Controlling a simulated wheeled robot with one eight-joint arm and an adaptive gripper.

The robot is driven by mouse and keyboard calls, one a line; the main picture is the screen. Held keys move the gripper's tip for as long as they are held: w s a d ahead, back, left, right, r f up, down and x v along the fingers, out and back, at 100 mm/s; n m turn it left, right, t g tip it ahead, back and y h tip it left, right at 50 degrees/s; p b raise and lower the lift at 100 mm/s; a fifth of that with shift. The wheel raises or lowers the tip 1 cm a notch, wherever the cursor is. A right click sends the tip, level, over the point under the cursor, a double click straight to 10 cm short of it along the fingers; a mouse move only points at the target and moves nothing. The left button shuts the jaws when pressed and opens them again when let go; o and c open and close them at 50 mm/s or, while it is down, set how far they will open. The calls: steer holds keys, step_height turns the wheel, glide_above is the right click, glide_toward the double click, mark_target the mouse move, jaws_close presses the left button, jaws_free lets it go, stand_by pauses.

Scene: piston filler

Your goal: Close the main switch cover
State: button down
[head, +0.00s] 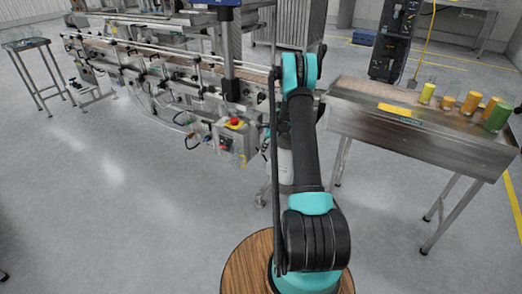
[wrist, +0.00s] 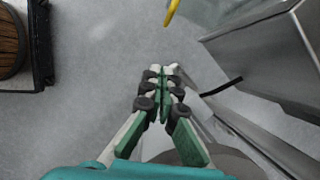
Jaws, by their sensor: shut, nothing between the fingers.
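A grey control box (head: 229,140) with a red and yellow emergency stop button (head: 235,123) is mounted on the front of the filling line, left of my arm in the head view. Small red and dark controls show on its face. A clear flap seems to hang at its lower right, but it is too small to tell how far open the main switch cover stands. My gripper (wrist: 163,72) is shut and empty in the wrist view, over grey floor. In the head view it is hidden behind my arm. The switch cover cannot be made out in the wrist view.
The conveyor line (head: 165,60) runs across the back left. A steel table (head: 400,130) with coloured cups stands at the right. In the wrist view, a metal panel (wrist: 270,60) is close on the right and a yellow curved piece (wrist: 172,11) is ahead.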

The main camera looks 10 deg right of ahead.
steer(key=w+a+f, duration=0.1)
steer(key=a+f, duration=0.5)
steer(key=shift+a+f, duration=0.25)
stand_by(0.3)
